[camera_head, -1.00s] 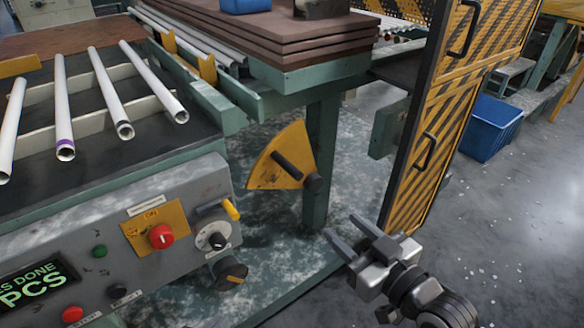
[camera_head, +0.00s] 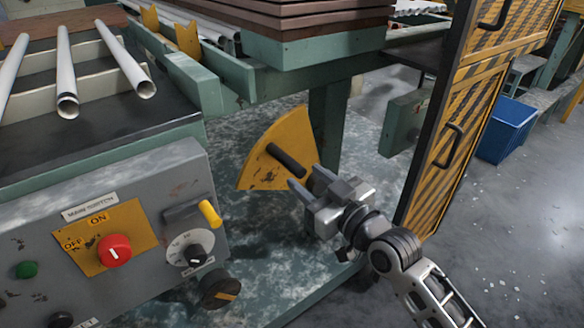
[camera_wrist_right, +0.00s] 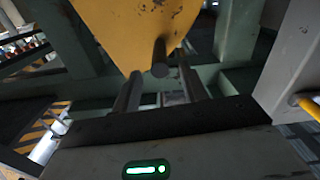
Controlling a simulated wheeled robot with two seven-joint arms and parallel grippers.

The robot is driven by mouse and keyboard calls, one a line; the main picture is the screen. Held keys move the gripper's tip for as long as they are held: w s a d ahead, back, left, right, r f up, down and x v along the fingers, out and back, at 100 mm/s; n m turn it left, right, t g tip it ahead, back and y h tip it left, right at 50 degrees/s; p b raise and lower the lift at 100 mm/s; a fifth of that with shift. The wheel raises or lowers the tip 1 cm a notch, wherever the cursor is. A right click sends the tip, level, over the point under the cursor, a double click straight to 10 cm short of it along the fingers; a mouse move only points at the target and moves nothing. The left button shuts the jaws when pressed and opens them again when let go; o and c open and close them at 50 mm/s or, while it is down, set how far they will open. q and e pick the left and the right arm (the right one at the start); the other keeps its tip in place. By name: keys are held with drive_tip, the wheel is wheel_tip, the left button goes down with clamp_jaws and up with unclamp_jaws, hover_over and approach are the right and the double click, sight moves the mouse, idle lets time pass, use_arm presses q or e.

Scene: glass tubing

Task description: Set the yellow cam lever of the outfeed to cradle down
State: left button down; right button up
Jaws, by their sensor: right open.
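The yellow cam lever (camera_head: 262,160) is a fan-shaped plate with a dark round peg (camera_head: 287,160) sticking out, low beside the green post. My right gripper (camera_head: 305,177) is open and empty, with its fingers pointing at the peg from the right. In the right wrist view the yellow plate (camera_wrist_right: 135,30) is at the top. Its peg (camera_wrist_right: 160,60) appears between the two finger tips of the right gripper (camera_wrist_right: 159,80). Whether the fingers touch the peg cannot be told. My left gripper is not in view.
A grey control box (camera_head: 150,235) with a red knob and a small yellow-tipped lever (camera_head: 210,213) stands at left. A striped yellow-black guard door (camera_head: 465,130) stands right of my arm. A green post (camera_head: 325,125) rises behind the lever. Stacked brown boards (camera_head: 300,15) lie above.

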sight(293, 165)
drive_tip(key=x, duration=0.5)
drive_tip(key=shift+w+a+b, duration=0.15)
drive_tip(key=shift+b, duration=0.25)
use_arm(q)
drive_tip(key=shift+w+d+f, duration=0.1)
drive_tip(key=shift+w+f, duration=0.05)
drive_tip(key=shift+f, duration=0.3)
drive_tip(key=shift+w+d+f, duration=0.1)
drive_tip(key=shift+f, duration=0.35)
use_arm(e)
drive_tip(key=shift+w+a, duration=0.2)
drive_tip(key=shift+w, duration=0.1)
clamp_jaws()
drive_tip(key=shift+d, duration=0.1)
